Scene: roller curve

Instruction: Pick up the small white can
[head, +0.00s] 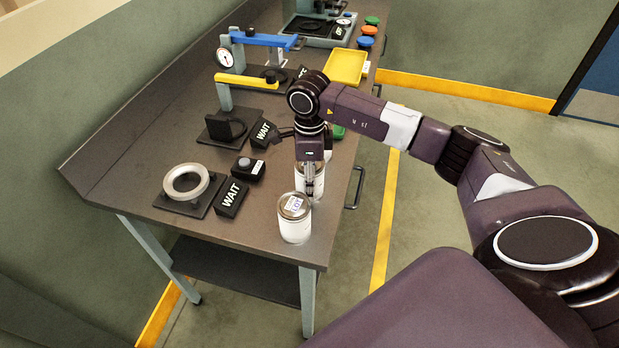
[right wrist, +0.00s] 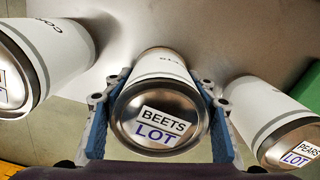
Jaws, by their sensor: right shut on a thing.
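My right gripper (head: 312,188) points down over the bench's near edge and is shut on a white can (head: 303,177). In the right wrist view this can (right wrist: 160,115) has a silver lid reading BEETS LOT and sits between the blue finger pads of the gripper (right wrist: 160,120). I cannot tell whether it touches the bench. A larger-looking white can (head: 294,219) stands in front of it at the bench corner. In the right wrist view, one white can (right wrist: 50,50) is at left and another, labelled PEARS (right wrist: 270,110), is at right. My left gripper is not in view.
Black WAIT blocks (head: 231,198), a ring fixture (head: 187,183) and a black button box (head: 248,168) stand left of the cans. Yellow and blue gauge fixtures and a yellow tray (head: 346,67) are farther back. The neighbouring cans leave little side room.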

